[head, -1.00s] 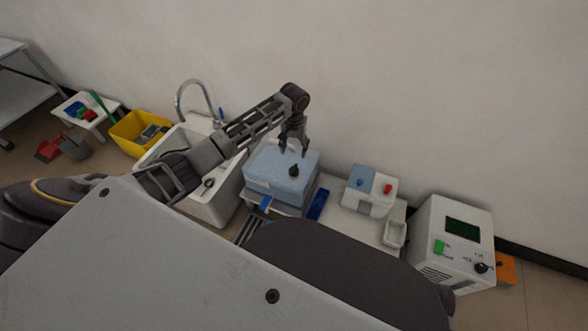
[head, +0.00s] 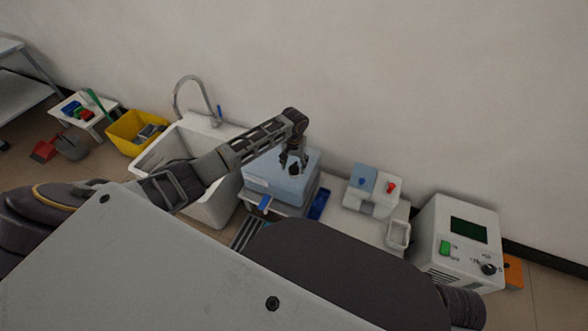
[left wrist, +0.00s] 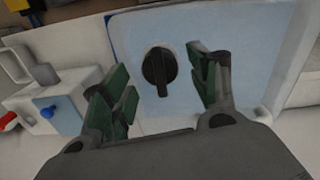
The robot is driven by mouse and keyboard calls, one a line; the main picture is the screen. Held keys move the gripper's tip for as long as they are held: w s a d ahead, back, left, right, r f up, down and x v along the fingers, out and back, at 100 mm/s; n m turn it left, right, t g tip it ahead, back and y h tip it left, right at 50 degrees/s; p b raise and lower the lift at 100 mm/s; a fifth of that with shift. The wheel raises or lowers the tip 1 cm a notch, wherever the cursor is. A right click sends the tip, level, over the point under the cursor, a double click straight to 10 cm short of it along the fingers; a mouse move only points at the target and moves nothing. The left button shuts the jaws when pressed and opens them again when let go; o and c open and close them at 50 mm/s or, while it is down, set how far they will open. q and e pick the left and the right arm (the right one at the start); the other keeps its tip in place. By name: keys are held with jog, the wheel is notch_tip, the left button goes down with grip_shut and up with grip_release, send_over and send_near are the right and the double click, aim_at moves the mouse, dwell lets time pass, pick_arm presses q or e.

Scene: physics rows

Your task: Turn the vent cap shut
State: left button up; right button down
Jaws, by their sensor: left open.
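The vent cap is a black knob (left wrist: 159,68) on the pale blue lid of a box (left wrist: 260,75). In the left wrist view it shows a raised grip bar that runs nearly up and down the picture. My left gripper (left wrist: 160,90) is open, with one green-padded finger on each side of the cap and clear gaps to it. In the head view the left gripper (head: 293,165) is just above the blue box (head: 275,186), and the cap (head: 294,170) shows small beneath it. My right gripper is not in view.
A white sink (head: 213,207) with a tap stands left of the box. To the right are a small white unit with blue and red knobs (head: 372,190) and a white machine with a dark screen (head: 458,240). A wall rises behind.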

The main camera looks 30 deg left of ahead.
pick_arm(q)
jog(key=shift+f, duration=0.8)
jog(key=shift+f+b, duration=0.25)
jog(key=shift+b, duration=0.05)
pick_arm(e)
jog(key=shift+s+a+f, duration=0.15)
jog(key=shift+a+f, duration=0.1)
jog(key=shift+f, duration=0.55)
pick_arm(q)
jog(key=shift+c, duration=0.4)
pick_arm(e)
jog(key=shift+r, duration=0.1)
pick_arm(q)
jog(key=c, duration=0.9)
jog(key=shift+c, duration=0.2)
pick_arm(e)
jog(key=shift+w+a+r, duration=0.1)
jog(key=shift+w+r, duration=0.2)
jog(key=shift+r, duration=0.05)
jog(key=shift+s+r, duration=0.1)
